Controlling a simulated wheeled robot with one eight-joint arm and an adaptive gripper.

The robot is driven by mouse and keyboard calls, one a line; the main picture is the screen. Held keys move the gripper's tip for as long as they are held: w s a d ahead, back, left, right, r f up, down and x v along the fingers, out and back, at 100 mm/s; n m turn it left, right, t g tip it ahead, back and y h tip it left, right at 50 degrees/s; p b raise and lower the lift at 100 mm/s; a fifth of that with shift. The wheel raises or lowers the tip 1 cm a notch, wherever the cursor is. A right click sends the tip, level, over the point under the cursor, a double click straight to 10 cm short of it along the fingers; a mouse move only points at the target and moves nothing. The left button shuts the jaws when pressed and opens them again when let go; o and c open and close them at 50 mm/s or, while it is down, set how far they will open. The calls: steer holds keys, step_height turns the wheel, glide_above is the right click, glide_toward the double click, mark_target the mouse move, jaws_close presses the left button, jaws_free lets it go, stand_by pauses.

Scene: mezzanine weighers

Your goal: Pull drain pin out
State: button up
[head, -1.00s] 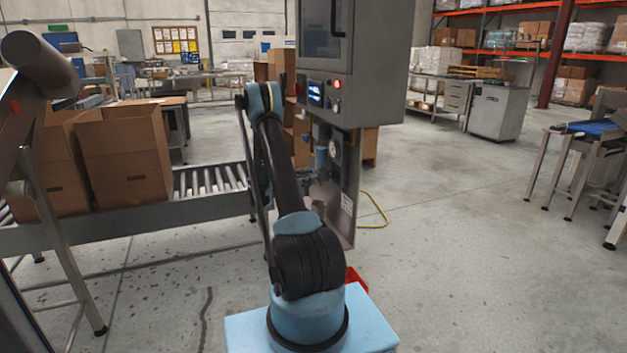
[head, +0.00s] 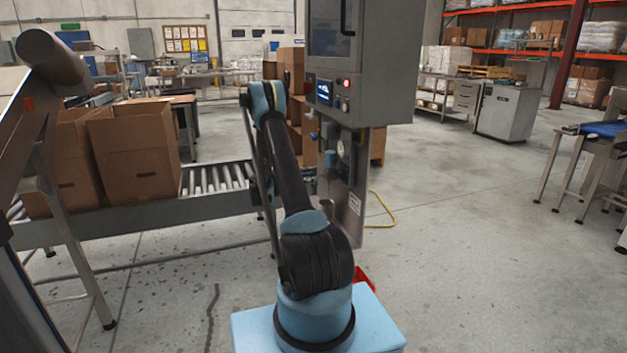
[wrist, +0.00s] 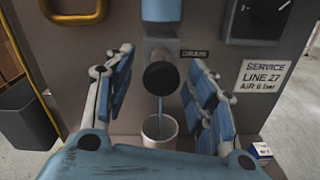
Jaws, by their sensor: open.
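The drain pin shows in the wrist view as a round black knob (wrist: 161,78) on a grey metal panel (wrist: 115,35), just left of the DRAIN label (wrist: 195,53). My gripper (wrist: 160,60) is open, with one blue-padded finger on each side of the knob. I see a gap between the knob and each finger. A thin bluish tube or stream runs down from below the knob to a white cup (wrist: 149,131).
A blue cylinder (wrist: 161,10) sits above the knob. A yellow handle (wrist: 74,12) and a black dial (wrist: 262,16) flank it. In the head view, a roller conveyor (head: 130,222) with open cartons (head: 133,150) stands left.

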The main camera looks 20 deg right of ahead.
steer(key=a, duration=1.1)
steer(key=shift+s+a, duration=0.15)
steer(key=shift+a, duration=0.1)
